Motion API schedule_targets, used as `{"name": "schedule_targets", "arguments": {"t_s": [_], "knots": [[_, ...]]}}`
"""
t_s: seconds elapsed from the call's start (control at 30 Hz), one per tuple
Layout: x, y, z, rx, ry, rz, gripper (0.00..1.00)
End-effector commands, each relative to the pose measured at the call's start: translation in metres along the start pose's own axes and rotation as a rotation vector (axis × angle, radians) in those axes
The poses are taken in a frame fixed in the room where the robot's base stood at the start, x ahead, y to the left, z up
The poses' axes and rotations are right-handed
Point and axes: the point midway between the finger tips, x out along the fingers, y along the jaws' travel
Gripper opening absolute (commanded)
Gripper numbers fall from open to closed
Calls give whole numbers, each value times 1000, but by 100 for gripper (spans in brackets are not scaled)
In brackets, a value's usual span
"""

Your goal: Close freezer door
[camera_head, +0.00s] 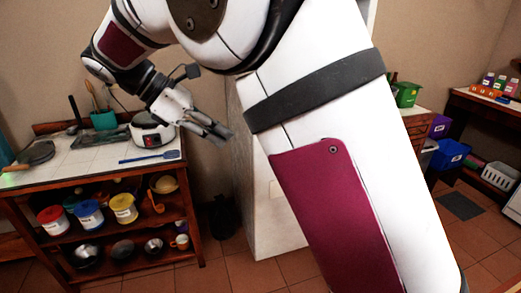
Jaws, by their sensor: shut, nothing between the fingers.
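A tall pale cabinet that looks like the freezer (268,200) stands in the middle, mostly hidden behind my large white arm link. Its side panel shows, and a narrow white edge shows at the top right of the link. The freezer door cannot be made out, so I cannot tell how far open it is. My gripper (222,134) is left of the link, in the air between the counter and the cabinet. Its fingers are shut and empty, pointing right and slightly down toward the cabinet side. I cannot tell whether they touch it.
A tiled counter (62,157) at left holds a rice cooker (152,131), a blue spatula (150,157) and a green utensil pot (103,120). Its shelves hold tubs and bowls. At right are a green box (406,94), a blue bin (450,154) and a white basket (500,177).

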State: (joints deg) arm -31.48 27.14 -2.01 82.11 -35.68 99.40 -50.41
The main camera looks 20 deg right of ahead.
Motion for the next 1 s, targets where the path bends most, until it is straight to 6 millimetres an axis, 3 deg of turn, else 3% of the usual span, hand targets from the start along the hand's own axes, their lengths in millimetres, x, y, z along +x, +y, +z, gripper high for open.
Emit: {"name": "schedule_targets", "arguments": {"t_s": [0.13,0.27,0.7,1.0], "knots": [[1,2,-4,-22,-22,1,0],[14,2,-3,-22,-23,-1,0],[98,0,0,-20,-21,-2,0],[123,2,23,-19,-20,0,0]]}}
